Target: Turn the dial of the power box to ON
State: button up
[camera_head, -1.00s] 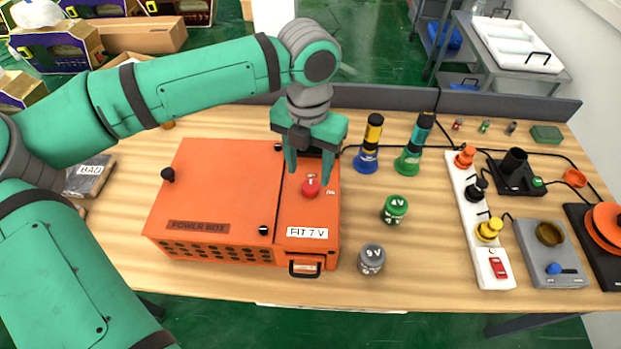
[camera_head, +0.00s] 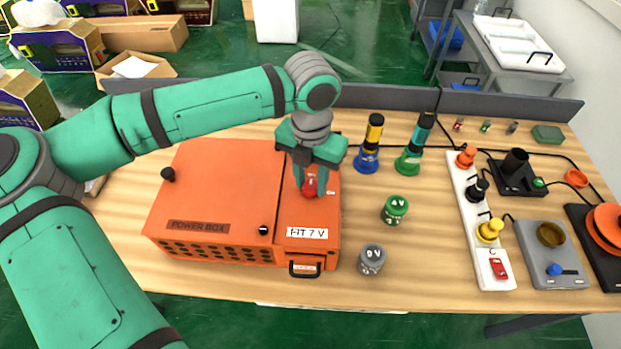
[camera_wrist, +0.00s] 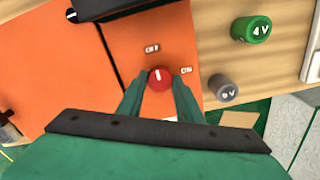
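The orange power box (camera_head: 215,185) stands on the wooden table. Its round red dial (camera_head: 311,182) is on the top right panel, above a "FIT 7 V" label (camera_head: 307,233). In the wrist view the dial (camera_wrist: 160,79) has a white mark pointing roughly up the picture. Two small white labels sit near it, one above (camera_wrist: 152,48) and one to the right (camera_wrist: 187,71); their text is too small to read surely. My gripper (camera_head: 311,190) is over the dial, with one finger on each side of it. In the wrist view the fingers (camera_wrist: 160,85) look slightly apart from the dial.
A green 4 V cylinder (camera_head: 395,209) and a grey 0 V cylinder (camera_head: 371,259) stand right of the box. Blue (camera_head: 367,155) and green (camera_head: 409,160) plug-like pieces stand behind. A white power strip (camera_head: 470,215) lies farther right. The table's front strip is clear.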

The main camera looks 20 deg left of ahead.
jog(key=shift+m, duration=0.5)
jog(key=m, duration=0.4)
jog(key=shift+m, duration=0.3)
jog(key=m, duration=0.3)
jog(key=shift+m, duration=0.3)
jog(key=m, duration=0.4)
jog(key=shift+m, duration=0.3)
jog(key=shift+a+m, duration=0.1)
jog(key=shift+m, duration=1.9)
jog(key=o, duration=1)
jog(key=shift+o, duration=0.2)
